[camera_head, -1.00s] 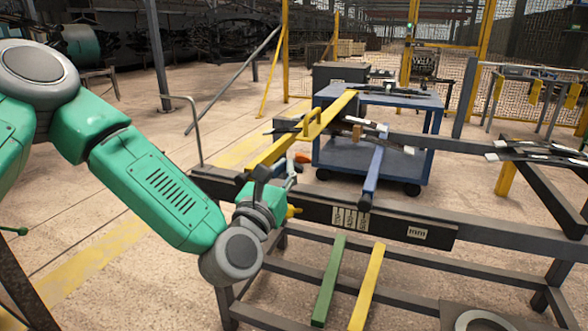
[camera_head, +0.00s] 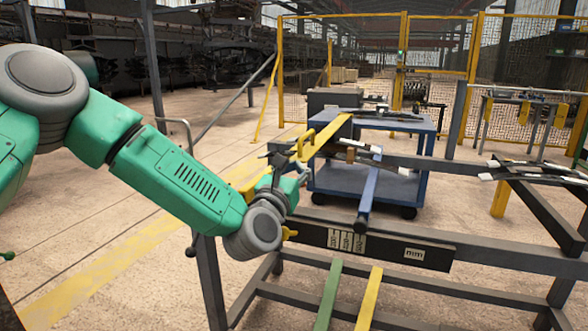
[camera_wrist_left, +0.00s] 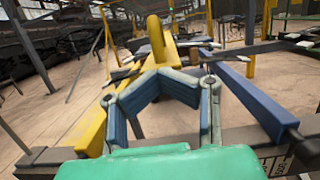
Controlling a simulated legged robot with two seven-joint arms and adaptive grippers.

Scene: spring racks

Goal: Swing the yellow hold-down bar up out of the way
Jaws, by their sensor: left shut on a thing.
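The yellow hold-down bar (camera_head: 330,131) lies low and slanting over the rack's left end in the head view. Its raised loop handle (camera_head: 308,146) stands on top of it. In the wrist view, the bar (camera_wrist_left: 95,126) runs along the left, and the handle (camera_wrist_left: 155,36) rises just beyond the fingers. My left gripper (camera_head: 287,158) is at the handle. In the wrist view, its fingers (camera_wrist_left: 158,77) bend inward and close at the handle's base. The exact contact is partly hidden by the fingers. My right gripper is out of view.
A blue bar (camera_head: 370,190) lies right of the yellow one. The dark rack beam with a ruler plate (camera_head: 345,240) crosses in front. A blue cart (camera_head: 400,182) stands behind. Green (camera_head: 328,294) and yellow (camera_head: 369,298) strips lie below. Open floor is at left.

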